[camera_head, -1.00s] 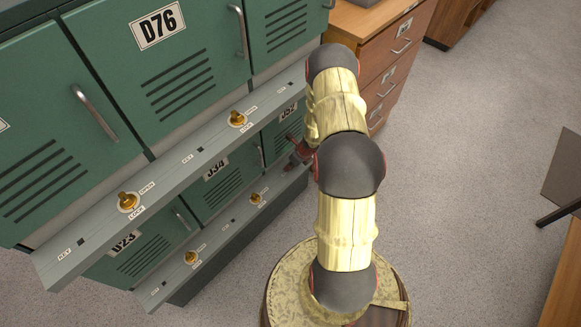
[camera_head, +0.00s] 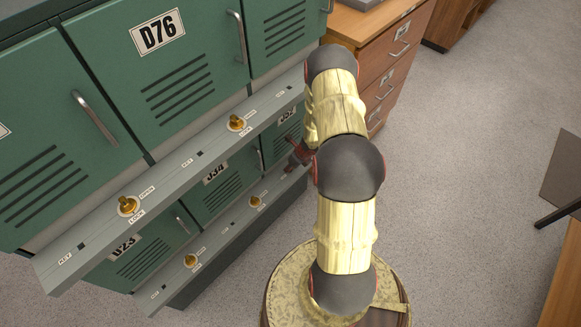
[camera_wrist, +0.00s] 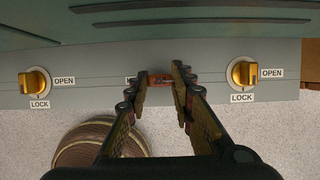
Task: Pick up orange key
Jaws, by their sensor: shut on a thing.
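The orange key (camera_wrist: 160,79) shows as a small reddish-orange piece at the grey locker ledge (camera_wrist: 205,60) in the wrist view. It lies between the fingertips of my gripper (camera_wrist: 161,86), which is shut on it. The fingers hide part of the key, and I cannot tell whether it still sits in its slot. In the head view my gripper (camera_head: 300,155) is a dark red shape beside the lower lockers, partly behind my arm. The key cannot be made out there.
Brass lock knobs (camera_wrist: 34,82) and (camera_wrist: 242,73) flank the gripper on the ledge. Green lockers (camera_head: 190,80) rise above the ledges. A wooden drawer cabinet (camera_head: 390,55) stands behind my arm. Grey floor (camera_head: 470,160) is open to the right.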

